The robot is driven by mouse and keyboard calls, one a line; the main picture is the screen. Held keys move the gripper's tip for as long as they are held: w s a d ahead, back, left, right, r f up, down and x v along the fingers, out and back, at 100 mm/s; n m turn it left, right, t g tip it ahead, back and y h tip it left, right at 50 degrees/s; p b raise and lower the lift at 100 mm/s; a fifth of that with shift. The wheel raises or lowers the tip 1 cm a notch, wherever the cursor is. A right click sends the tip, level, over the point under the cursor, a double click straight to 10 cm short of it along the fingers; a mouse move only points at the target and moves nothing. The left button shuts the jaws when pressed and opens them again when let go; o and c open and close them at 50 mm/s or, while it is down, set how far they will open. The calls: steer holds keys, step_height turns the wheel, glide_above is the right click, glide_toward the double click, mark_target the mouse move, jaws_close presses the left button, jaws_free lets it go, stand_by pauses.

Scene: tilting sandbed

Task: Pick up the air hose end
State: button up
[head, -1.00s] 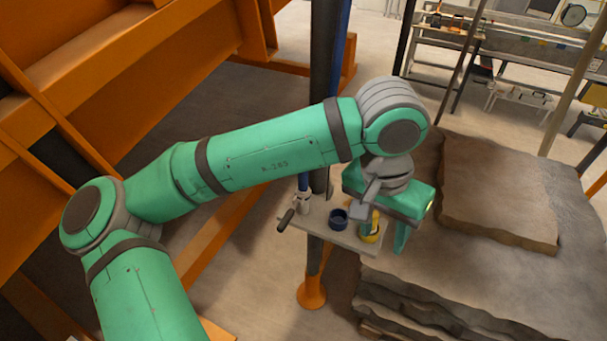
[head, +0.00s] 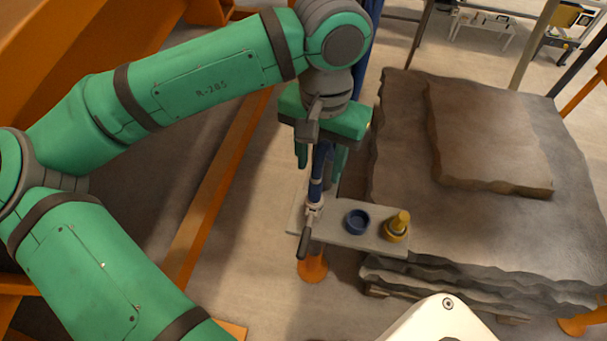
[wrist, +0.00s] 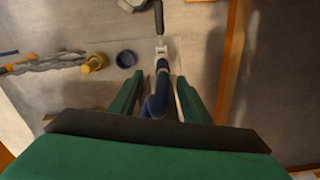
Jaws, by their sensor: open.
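The blue air hose end (head: 317,187) stands at the left side of a small grey shelf (head: 340,238). A pale metal fitting (head: 313,213) and a dark handle (head: 305,243) show at its lower end. My gripper (head: 320,158) is open, with its green fingers pointing down on either side of the blue hose in the head view. In the wrist view, the hose (wrist: 158,92) runs between the two open fingers (wrist: 159,98), and the fitting (wrist: 161,50) lies beyond the fingertips. Contact with the hose cannot be told. The upper hose is hidden behind my gripper.
On the shelf, right of the hose, are a blue cup (head: 357,222) and a yellow cup (head: 396,232) holding a yellow piece. Layered rock slabs (head: 400,130) stand close on the right. An orange beam (head: 215,190) runs along the floor at left.

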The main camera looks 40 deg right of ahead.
mark_target(317, 176)
step_height(317, 176, down, 4)
steer(key=shift+r, duration=0.1)
steer(key=shift+w+f, duration=0.25)
steer(key=shift+f, duration=0.6)
steer(key=shift+a+f, duration=0.15)
steer(key=shift+f, duration=2.2)
steer(key=shift+c, duration=0.3)
jaws_close()
